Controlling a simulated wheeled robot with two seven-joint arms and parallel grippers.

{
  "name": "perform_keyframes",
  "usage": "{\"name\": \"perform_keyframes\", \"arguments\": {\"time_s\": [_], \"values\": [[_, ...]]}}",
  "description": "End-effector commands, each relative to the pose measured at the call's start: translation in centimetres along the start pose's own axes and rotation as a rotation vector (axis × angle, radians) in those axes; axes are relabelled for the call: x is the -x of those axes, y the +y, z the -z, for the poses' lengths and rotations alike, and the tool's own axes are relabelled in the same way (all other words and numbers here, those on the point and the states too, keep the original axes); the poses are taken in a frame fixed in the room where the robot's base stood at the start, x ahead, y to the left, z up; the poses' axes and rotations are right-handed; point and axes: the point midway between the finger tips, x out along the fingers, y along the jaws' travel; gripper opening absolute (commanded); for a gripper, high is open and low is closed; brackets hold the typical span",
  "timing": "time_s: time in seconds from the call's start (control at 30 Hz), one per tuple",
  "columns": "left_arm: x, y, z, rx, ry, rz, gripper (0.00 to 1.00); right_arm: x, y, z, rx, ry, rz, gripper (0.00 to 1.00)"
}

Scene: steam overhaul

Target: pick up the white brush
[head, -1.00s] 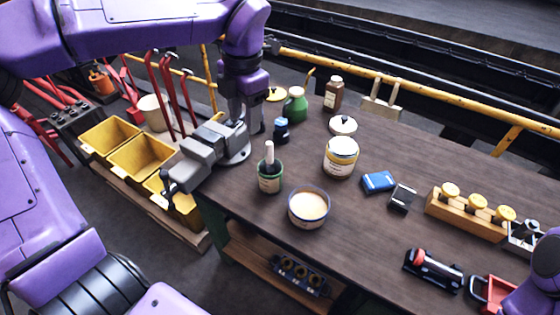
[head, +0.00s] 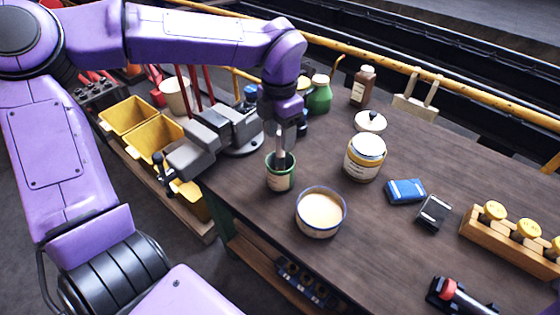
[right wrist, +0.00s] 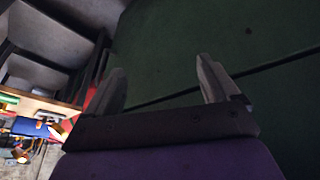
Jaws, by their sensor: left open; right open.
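The white brush (head: 281,146) stands upright in a green pot (head: 280,180) with a pale label, near the left end of the workbench. My left gripper (head: 287,133) points down right over the pot, with its open fingers at the brush's handle. The fingers and wrist hide the upper part of the handle, and I cannot tell whether they touch it. In the right wrist view my right gripper (right wrist: 162,82) is open and empty in front of a dark green surface, away from the brush.
On the workbench (head: 270,232), an open tub of cream paste (head: 321,212) stands close in front of the pot. A grey vise (head: 225,130) is to its left and a labelled tin (head: 365,158) to its right. A green bottle (head: 319,95) stands behind.

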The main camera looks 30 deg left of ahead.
Motion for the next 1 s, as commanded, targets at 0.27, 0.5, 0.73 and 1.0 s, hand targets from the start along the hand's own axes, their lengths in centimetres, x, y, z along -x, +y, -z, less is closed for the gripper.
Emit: {"name": "perform_keyframes", "arguments": {"time_s": [0.27,0.5,0.73,1.0], "values": [[-3.2,0.1,-0.1,0.003,0.001,-0.001,0.53,0.7,0.1,0.3,0.000,0.000,0.000,0.88],[-3.2,0.1,0.0,0.004,0.000,-0.001,0.27,0.7,0.1,0.3,0.000,0.000,0.000,0.88],[-3.1,0.1,0.0,0.004,0.000,-0.001,0.00,0.7,0.1,0.3,0.000,0.000,0.000,0.88],[-1.4,0.2,-0.1,0.004,-0.005,-0.003,0.00,0.4,0.0,0.2,0.000,0.000,0.000,0.88]]}}
